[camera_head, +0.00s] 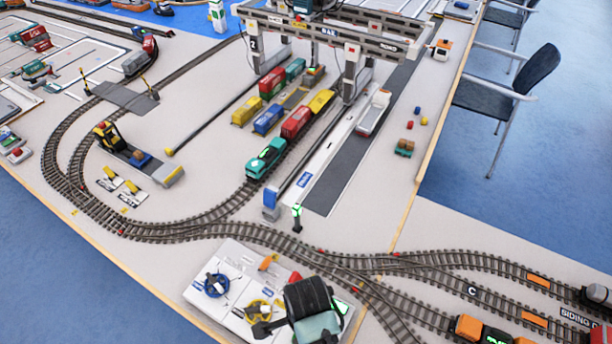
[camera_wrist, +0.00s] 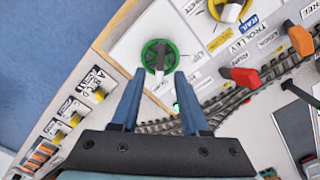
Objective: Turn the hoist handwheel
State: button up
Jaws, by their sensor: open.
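A green handwheel (camera_wrist: 159,56) with a pale knob stands on a white control panel (camera_wrist: 118,48), which also shows in the head view (camera_head: 232,258). I cannot read which wheel is labelled for the hoist. My gripper (camera_wrist: 160,77) is open and empty, its two blue fingers pointing at the green wheel. The wheel lies just beyond and between the fingertips in the picture; I cannot tell the remaining gap. In the head view my arm's end hides the green wheel's part of the panel. A yellow handwheel (camera_wrist: 229,8) and a blue handwheel (camera_head: 216,285) are on the same panel.
A red lever (camera_wrist: 241,76) and an orange lever (camera_wrist: 300,40) rise beside the wheels. Train tracks (camera_head: 330,262) curve close behind the panel. The gantry crane (camera_head: 325,35) stands farther back over wagons (camera_head: 297,122).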

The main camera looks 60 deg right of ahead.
jog(key=shift+f, duration=2.35)
grip_shut()
